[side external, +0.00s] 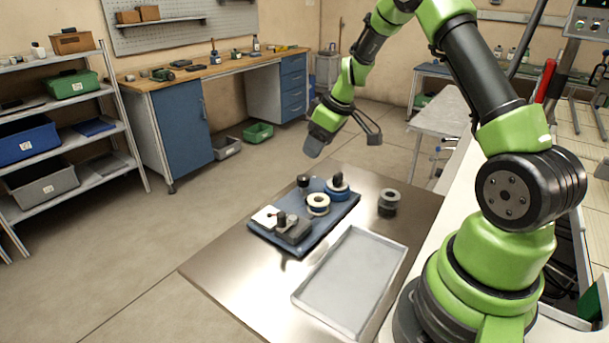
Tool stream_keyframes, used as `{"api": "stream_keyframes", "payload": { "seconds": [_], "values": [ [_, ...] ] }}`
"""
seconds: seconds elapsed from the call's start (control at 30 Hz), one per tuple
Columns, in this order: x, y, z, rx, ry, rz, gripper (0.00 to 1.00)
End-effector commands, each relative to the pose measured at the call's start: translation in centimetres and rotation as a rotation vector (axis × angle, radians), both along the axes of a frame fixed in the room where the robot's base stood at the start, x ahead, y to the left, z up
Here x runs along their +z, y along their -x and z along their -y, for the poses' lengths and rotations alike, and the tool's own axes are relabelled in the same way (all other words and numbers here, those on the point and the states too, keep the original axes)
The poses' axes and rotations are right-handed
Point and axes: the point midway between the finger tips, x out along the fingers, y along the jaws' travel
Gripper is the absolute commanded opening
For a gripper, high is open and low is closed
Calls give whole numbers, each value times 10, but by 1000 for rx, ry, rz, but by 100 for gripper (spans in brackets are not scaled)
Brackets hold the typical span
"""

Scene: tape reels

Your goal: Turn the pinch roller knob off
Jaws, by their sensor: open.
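A blue base plate (321,232) lies on the metal table and carries the tape device. A dark block (295,232) with a small black knob (281,217) stands at its near left end. Another black knob-like post (303,181) stands at the far edge. I cannot tell which one is the pinch roller knob, or how it is turned. A white and tan tape reel (318,204) and a blue-and-white reel (338,188) sit on the plate. My gripper (344,144) is open and empty, above and beyond the plate, touching nothing.
A grey roll (388,202) stands on the table (229,266) right of the plate. A shallow light tray (352,282) lies in front of it. The table's left part is bare. A shelf and workbench stand well away behind.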

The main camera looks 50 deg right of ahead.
Motion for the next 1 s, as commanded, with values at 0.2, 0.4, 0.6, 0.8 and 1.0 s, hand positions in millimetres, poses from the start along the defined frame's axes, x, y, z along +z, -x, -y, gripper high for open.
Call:
{"api": "stream_keyframes", "payload": {
  "seconds": [0.2, 0.4, 0.6, 0.8, 1.0],
  "values": [
    [-23, -6, 2, 9, 2, -7, 59],
    [-58, -20, -1, 9, 2, -8, 59],
    [-85, -32, -2, 8, 3, -6, 59],
    [-97, -37, -3, 8, 4, -4, 59],
    [-98, -37, -3, 7, 5, -4, 59]
  ]
}}
